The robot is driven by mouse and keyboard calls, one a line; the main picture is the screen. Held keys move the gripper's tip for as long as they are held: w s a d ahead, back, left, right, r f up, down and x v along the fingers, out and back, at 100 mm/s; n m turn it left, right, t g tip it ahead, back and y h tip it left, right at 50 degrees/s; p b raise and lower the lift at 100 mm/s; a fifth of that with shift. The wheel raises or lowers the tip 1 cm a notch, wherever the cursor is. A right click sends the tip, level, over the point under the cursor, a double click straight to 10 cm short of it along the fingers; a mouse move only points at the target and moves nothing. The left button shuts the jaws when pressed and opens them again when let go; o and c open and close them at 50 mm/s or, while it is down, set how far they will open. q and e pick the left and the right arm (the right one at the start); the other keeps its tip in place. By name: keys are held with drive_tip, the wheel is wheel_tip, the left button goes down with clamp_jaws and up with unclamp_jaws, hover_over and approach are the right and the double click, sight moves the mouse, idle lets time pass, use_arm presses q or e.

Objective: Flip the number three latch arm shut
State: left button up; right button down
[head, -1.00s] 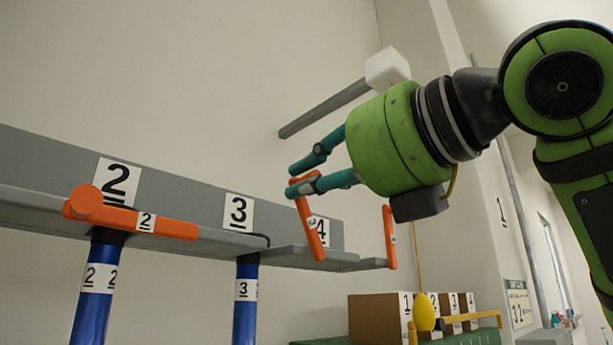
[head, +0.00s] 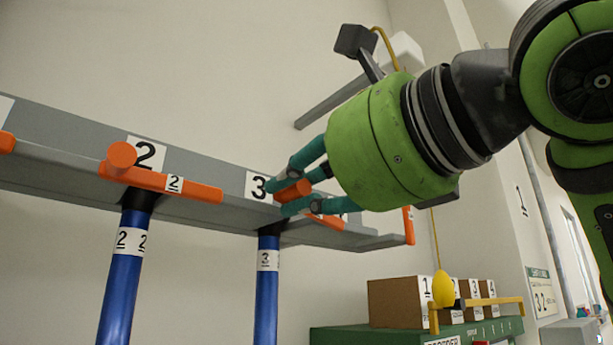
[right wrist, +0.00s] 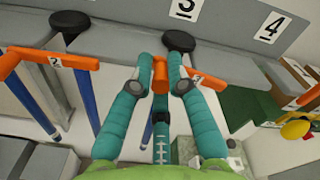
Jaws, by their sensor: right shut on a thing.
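The number three latch arm is an orange bar (head: 330,220) with a round knob (head: 293,190), on the grey rail by the "3" plate (head: 262,187). My right gripper (head: 285,195) is shut on the knob, one teal finger on each side. The right wrist view shows the knob (right wrist: 160,73) between the fingertips (right wrist: 161,80). The bar (right wrist: 213,82) runs to the right from it, roughly in line with the rail. Fingers hide part of the bar. The blue number three rod (head: 267,290) hangs below the rail. My left gripper is not in view.
The number two latch arm (head: 205,191) lies along the rail in front of its blue rod (head: 122,290). The number four arm (head: 408,226) hangs at the rail's right end. Numbered cartons (head: 397,303) and a yellow hanging weight (head: 443,287) are lower right.

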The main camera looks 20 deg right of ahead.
drive_tip(key=shift+f+n, duration=0.8)
drive_tip(key=shift+n, duration=0.3)
drive_tip(key=c, duration=1.2)
unclamp_jaws()
drive_tip(key=shift+w+f, duration=0.1)
drive_tip(key=shift+c, duration=0.2)
drive_tip(key=shift+w, duration=0.1)
drive_tip(key=v, duration=1.2)
